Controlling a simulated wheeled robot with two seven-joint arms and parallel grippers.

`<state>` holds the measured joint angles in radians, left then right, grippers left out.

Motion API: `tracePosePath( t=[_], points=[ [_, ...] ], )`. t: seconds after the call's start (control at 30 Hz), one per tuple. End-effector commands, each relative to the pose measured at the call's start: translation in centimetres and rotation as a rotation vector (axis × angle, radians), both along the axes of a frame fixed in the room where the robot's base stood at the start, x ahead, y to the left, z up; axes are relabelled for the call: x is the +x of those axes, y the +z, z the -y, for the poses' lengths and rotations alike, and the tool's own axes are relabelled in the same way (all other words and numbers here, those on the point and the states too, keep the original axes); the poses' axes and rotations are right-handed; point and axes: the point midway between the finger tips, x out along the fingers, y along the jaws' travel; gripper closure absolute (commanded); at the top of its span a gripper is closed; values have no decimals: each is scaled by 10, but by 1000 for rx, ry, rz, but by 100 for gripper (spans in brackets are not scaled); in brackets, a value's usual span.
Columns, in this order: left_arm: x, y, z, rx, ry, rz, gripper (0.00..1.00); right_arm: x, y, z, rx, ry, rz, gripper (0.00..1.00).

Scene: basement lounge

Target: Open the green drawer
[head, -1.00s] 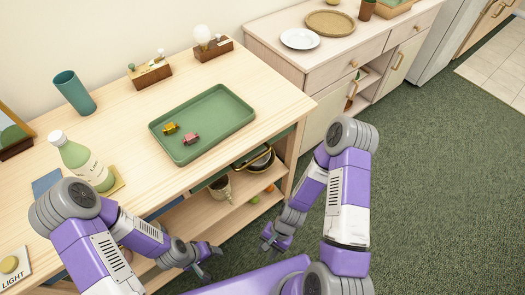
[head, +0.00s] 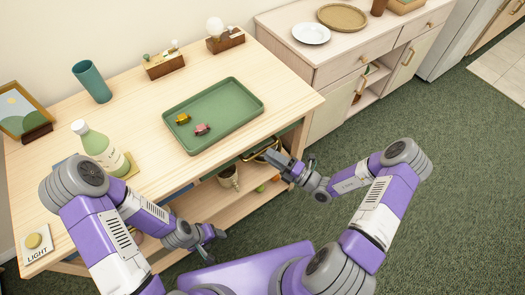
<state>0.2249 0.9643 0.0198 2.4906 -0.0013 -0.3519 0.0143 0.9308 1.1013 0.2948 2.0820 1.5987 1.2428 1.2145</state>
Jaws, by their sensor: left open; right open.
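The green drawer (head: 287,131) shows as a dark green strip under the front edge of the wooden table, near its right end. A brass-coloured handle (head: 262,149) shows there, partly covered by my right gripper. My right gripper (head: 272,160) is open, close in front of the handle. I cannot tell whether it touches the handle. My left gripper (head: 211,240) is open and empty, low in front of the table, left of the drawer. Much of the drawer front is hidden by the tabletop and my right gripper.
The wooden table (head: 262,82) carries a green tray (head: 225,118) with two small toy cars, a bottle (head: 101,148) and a teal cup (head: 91,82). A mug (head: 229,177) stands on the lower shelf. A pale cabinet (head: 330,110) stands right. Green carpet at right is clear.

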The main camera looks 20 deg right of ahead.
Motion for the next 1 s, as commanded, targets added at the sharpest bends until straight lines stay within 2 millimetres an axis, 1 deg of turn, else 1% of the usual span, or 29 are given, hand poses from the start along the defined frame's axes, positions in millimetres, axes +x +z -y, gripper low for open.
tracePosePath(
  t=[0.1,0.23,0.4,0.6,0.63,0.8,0.9,1.0],
  points=[
    [0,-6,0,0,0,0,38,14,2,-14,-2,5,2,60],
    [0,-9,0,0,0,0,38,25,5,-24,-1,4,2,60],
    [0,-10,0,0,0,0,38,30,7,-29,-3,2,0,60],
    [0,-10,0,0,0,0,38,31,7,-29,-4,2,1,60],
    [0,-10,0,0,0,0,38,31,7,-29,-4,2,1,61],
    [0,-10,0,0,0,0,38,30,7,-29,-4,3,1,87],
    [0,-10,0,0,0,0,38,30,7,-29,-4,3,1,100],
    [0,-10,0,0,0,0,38,30,7,-29,-4,3,1,100]
  ],
)
